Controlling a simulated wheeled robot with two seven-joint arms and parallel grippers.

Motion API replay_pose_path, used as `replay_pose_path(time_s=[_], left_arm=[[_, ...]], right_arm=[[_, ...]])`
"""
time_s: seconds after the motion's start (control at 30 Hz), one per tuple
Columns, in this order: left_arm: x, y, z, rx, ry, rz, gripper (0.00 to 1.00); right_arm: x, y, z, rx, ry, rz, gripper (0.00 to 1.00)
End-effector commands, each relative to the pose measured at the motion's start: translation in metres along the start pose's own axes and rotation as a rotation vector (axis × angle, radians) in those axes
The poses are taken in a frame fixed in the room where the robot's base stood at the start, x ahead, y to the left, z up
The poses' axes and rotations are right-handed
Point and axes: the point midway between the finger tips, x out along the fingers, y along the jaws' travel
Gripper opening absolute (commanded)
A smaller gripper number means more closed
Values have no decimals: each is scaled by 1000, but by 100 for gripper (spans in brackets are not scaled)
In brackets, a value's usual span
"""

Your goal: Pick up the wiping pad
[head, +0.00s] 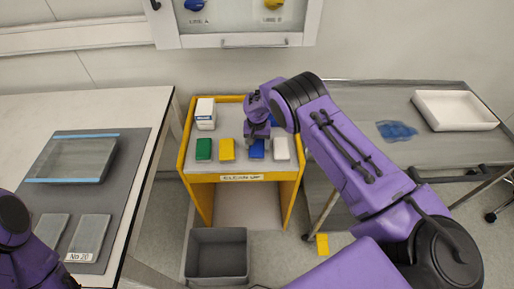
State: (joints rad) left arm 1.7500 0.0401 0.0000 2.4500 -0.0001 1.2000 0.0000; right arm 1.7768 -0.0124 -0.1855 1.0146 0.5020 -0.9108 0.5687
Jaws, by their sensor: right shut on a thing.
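The blue wiping pad (257,152) is at the front of the yellow clean-up stand (187,150), in a row with a green pad (203,149), a yellow pad (227,149) and a white pad (281,149). My right gripper (257,141) points down at the blue pad and is shut on it. The fingers hide part of the pad, and I cannot tell whether it is clear of the stand top. Of my left arm only links show at the lower left; its gripper is out of view.
A white box (205,114) stands at the stand's back left. A blue spill (396,131) and a white tray (455,110) are on the metal table at right. A grey bin (217,258) and a yellow piece (322,244) are on the floor. A bench (150,135) stands left.

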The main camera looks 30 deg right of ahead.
Motion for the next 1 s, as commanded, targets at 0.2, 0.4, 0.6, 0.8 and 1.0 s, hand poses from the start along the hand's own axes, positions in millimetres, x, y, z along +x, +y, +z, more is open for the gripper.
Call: replay_pose_path(time_s=[0.2, 0.4, 0.6, 0.8, 1.0], left_arm=[[1, 0, 0, 0, 0, 0, 43], [6, 1, 3, 0, 0, 0, 43], [21, 2, 9, 0, 0, 0, 43], [34, 3, 14, 0, 0, 0, 43], [38, 3, 16, 0, 0, 0, 43]], right_arm=[[0, 0, 1, 1, -3, 0, 37], [-29, 0, 0, 2, 1, -2, 37], [-80, -30, 34, -4, 3, -2, 37], [-109, -66, 77, -3, 1, 1, 37], [-125, -88, 101, 0, 0, 0, 37]])
